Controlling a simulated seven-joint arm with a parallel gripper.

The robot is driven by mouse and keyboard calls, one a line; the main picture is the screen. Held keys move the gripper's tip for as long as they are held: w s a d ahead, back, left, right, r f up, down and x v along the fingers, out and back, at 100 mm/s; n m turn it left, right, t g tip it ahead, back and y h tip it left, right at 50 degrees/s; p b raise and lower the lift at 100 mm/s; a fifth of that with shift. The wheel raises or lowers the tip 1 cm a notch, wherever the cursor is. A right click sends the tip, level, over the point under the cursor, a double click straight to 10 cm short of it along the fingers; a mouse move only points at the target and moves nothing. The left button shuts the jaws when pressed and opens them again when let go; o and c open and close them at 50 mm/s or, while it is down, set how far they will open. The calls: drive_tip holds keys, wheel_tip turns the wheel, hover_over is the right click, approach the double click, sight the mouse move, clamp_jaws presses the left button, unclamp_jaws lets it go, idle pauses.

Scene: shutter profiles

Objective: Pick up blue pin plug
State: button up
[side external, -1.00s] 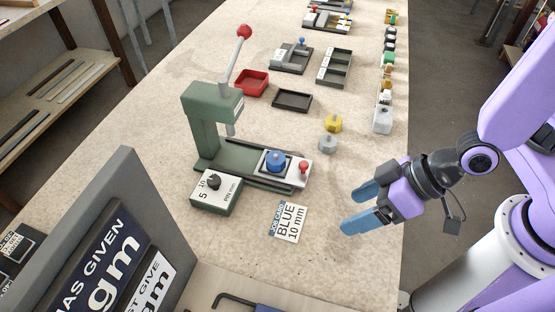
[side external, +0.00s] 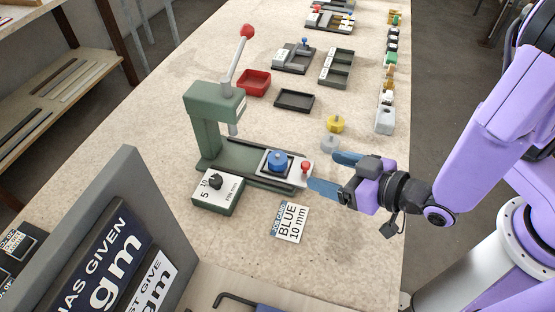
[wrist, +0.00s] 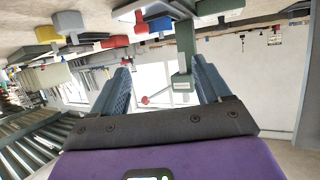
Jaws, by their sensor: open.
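The blue pin plug (side external: 277,160) sits upright on a white plate (side external: 296,172) at the base of a green press (side external: 205,125). In the wrist view the blue plug (wrist: 159,24) appears near the top, beyond my fingers. My gripper (side external: 328,171) is open and empty. It is above the bench, to the right of the plate, with its blue fingers pointing left towards the plug. A red knob (side external: 305,167) on the plate stands between the plug and my fingers. In the wrist view my gripper (wrist: 161,66) shows its two fingers spread apart.
A yellow plug (side external: 335,123) and a grey plug (side external: 330,143) stand behind my gripper. A dial box (side external: 217,192) and a "BLUE 10 mm" card (side external: 291,221) lie in front of the press. A red tray (side external: 254,82) and a black tray (side external: 294,100) are farther back. The front right bench is clear.

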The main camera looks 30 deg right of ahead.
approach(277, 155)
drive_tip(key=x, duration=0.4)
drive_tip(key=shift+w+d+f, duration=0.15)
drive_tip(key=shift+w+f, duration=0.15)
drive_tip(key=shift+w, duration=0.05)
drive_tip(key=shift+a+x, duration=0.2)
drive_tip(key=shift+x, duration=2.45)
drive_tip(key=shift+r, duration=0.1)
drive_tip(key=c, duration=1.2)
